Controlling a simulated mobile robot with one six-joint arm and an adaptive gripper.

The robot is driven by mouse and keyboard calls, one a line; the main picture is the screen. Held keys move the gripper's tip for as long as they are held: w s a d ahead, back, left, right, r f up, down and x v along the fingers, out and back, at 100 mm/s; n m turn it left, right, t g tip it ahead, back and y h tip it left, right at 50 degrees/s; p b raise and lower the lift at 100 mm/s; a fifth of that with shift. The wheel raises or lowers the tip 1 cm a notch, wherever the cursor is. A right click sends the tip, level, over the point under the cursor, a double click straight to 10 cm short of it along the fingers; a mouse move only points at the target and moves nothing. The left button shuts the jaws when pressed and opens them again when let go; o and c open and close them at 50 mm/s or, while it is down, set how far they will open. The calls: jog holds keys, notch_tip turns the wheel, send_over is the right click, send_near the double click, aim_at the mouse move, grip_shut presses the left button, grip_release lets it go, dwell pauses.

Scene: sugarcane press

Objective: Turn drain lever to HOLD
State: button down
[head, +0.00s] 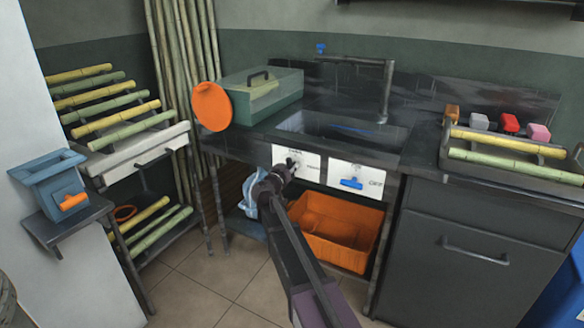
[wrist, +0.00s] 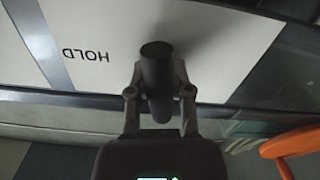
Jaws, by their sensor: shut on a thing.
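The drain lever (wrist: 157,60) is a dark cylindrical handle on a white label plate (wrist: 220,35). My gripper (wrist: 158,92) is shut on it, with one finger on each side.
A second white plate with a blue handle (head: 351,184) and an OFF label is just right. An orange crate (head: 345,243) stands below the sink. A sink basin (head: 352,130) is above. A cane rack (head: 135,140) stands left; a dark cabinet (head: 480,245) right.

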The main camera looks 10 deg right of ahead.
jog(key=shift+n, duration=0.3)
jog(key=n, duration=0.8)
jog(key=shift+n, duration=0.3)
jog(key=n, duration=0.4)
jog(key=shift+n, duration=2.5)
jog(key=c, duration=0.6)
grip_release()
